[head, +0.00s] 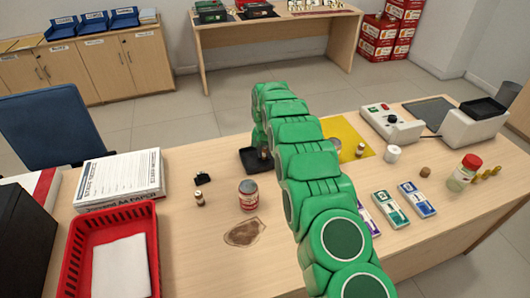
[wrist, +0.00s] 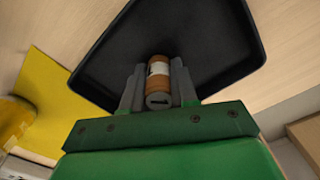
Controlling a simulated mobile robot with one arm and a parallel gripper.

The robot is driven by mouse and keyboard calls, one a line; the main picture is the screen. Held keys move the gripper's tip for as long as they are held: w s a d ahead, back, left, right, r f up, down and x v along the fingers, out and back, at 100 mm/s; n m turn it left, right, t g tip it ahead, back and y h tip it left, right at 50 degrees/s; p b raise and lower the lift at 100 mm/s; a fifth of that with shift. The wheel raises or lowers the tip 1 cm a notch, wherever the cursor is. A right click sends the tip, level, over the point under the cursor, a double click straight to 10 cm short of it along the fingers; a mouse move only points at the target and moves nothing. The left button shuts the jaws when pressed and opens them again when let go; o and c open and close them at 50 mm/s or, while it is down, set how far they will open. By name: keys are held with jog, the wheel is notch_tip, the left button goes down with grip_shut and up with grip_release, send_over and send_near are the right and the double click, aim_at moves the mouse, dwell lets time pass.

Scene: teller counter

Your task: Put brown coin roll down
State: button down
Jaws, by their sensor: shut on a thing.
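My gripper (wrist: 158,88) is shut on the brown coin roll (wrist: 158,72), which has a pale band around its middle and a grey end facing the wrist camera. The roll is over the black tray (wrist: 215,50); whether it touches the tray floor I cannot tell. In the head view the black tray (head: 247,165) sits on the counter beyond a labelled can, partly hidden by my green arm. My gripper (head: 264,152) shows small and dark there, above the tray's right part, and the roll is hard to make out.
A labelled can (head: 248,195) stands near the brown stain (head: 244,232). A small roll (head: 199,199) and a black item (head: 203,178) are left of the tray. A yellow mat (head: 352,146) lies right. A red basket (head: 72,262) is at front left.

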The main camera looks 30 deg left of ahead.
jog(key=shift+f, duration=0.1)
jog(key=c, duration=0.9)
grip_release()
notch_tip(320, 180, up, 12)
